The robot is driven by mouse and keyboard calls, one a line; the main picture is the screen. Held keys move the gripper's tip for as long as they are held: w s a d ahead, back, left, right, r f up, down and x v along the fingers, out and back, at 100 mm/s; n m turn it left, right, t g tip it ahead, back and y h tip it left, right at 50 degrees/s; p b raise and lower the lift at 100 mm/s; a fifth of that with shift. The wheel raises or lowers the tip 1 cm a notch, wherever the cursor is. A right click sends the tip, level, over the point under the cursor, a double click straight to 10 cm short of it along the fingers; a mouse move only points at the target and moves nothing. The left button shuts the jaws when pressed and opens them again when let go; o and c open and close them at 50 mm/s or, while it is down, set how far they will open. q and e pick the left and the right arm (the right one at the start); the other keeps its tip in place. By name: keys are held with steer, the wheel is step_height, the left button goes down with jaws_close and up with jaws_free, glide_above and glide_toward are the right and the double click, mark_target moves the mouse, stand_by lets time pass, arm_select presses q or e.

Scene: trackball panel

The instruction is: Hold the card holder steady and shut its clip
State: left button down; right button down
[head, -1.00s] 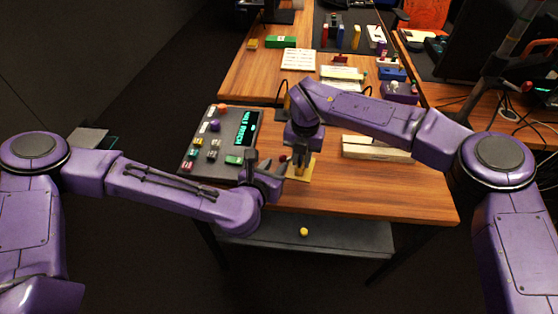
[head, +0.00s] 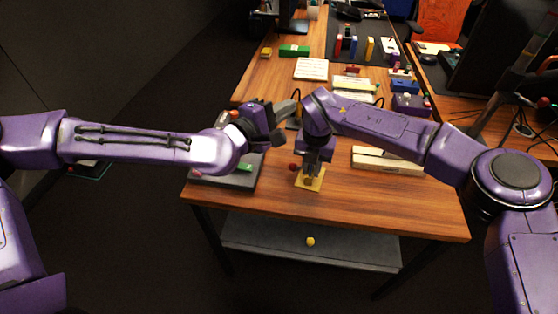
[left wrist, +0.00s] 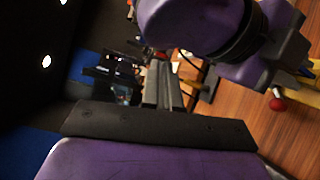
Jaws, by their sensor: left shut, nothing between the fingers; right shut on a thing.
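The yellow card holder (head: 309,184) stands on the wooden table near its front edge, below my right gripper. My right gripper (head: 312,170) points down and is shut on the holder's upper part, which its fingers mostly hide. A red ball knob (head: 293,167) sticks out at the holder's left side; it also shows in the left wrist view (left wrist: 278,104). I cannot tell the clip's exact angle. My left gripper (head: 290,107) is shut and empty, raised up and left of the holder, apart from it. Its closed fingers show in the left wrist view (left wrist: 162,88).
A dark control panel (head: 240,183) lies left of the holder, largely hidden by my left arm. Pale wooden blocks (head: 385,160) lie to the right. White cards and a green box (head: 294,50) are farther back. The front right tabletop is clear.

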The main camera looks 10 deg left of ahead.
arm_select(q)
steer(key=a+f+m+g+y, duration=0.2)
steer(key=a+f+m+g, duration=0.9)
steer(key=m, duration=0.8)
steer(key=g, duration=0.1)
glide_toward(299, 166)
steer(key=a+f, duration=0.1)
steer(key=w+a+f, duration=0.1)
steer(key=a+f, duration=0.2)
steer(key=shift+w+f, duration=0.1)
steer(key=shift+w, duration=0.25)
steer(key=d, duration=0.3)
steer(key=shift+s+d, duration=0.25)
steer(key=shift+s, duration=0.1)
steer(key=shift+s+d, duration=0.1)
steer(key=shift+d, duration=0.25)
steer(key=shift+f, duration=0.1)
